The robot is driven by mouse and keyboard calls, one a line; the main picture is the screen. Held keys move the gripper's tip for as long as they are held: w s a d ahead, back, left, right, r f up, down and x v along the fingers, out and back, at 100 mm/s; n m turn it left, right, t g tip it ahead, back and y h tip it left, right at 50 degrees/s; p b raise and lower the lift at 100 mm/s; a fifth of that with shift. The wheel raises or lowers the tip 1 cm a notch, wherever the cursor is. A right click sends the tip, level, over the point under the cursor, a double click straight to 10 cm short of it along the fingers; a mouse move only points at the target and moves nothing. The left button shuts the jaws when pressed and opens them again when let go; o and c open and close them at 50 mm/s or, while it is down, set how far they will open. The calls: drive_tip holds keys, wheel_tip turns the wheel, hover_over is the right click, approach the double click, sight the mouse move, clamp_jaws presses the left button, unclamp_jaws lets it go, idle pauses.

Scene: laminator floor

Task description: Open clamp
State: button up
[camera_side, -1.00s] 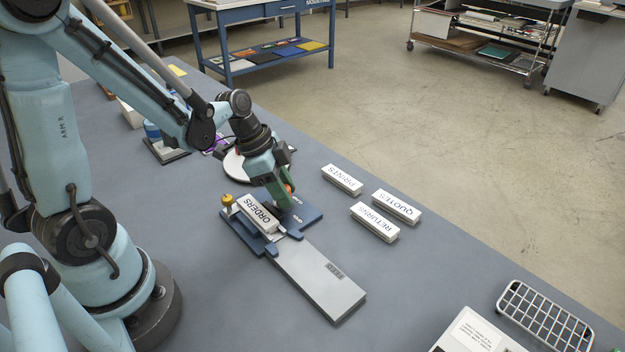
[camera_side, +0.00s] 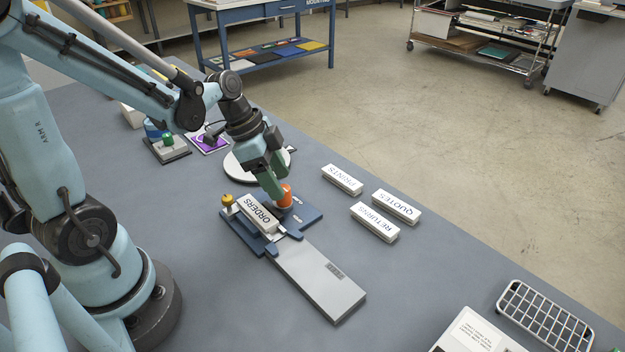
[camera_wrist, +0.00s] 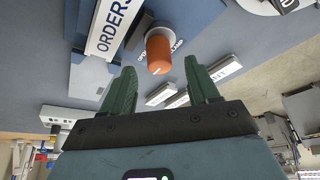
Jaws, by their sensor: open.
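The clamp is a blue base plate (camera_side: 309,214) with an orange knob (camera_side: 285,196) standing on it. A white block marked ORDERS (camera_side: 258,214) lies on the plate, with a brass knob (camera_side: 227,201) at its far left end. My gripper (camera_side: 271,190) is open with green fingers, close beside and a little above the orange knob. In the wrist view the orange knob (camera_wrist: 159,52) shows a white mark and sits just beyond the gap between the spread fingers (camera_wrist: 163,78). Nothing is held. Lettering beside the knob is partly hidden.
A grey plate (camera_side: 318,282) runs from the clamp toward the front. White blocks marked PRINTS (camera_side: 342,180), QUOTES (camera_side: 396,206) and RETURNS (camera_side: 375,222) lie to the right. A round white disc (camera_side: 240,168) is behind my gripper. A wire rack (camera_side: 545,318) stands front right.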

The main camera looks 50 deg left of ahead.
drive_tip(key=v, duration=0.8)
drive_tip(key=shift+r, duration=0.3)
drive_tip(key=shift+s, duration=0.2)
drive_tip(key=shift+s+d+f+n+t+y, duration=0.15)
drive_tip(key=shift+d+n+t+y, duration=0.65)
drive_tip(key=shift+n, duration=0.75)
drive_tip(key=shift+s+d+n+t+y, duration=0.2)
drive_tip(key=shift+d+n+t, duration=0.35)
drive_tip(key=shift+d+n, duration=0.75)
drive_tip(key=shift+s+d+f+n+t+y, duration=0.15)
drive_tip(key=shift+d+n+t+y, duration=0.55)
drive_tip(key=shift+n, duration=1.05)
drive_tip(key=shift+r, duration=0.1)
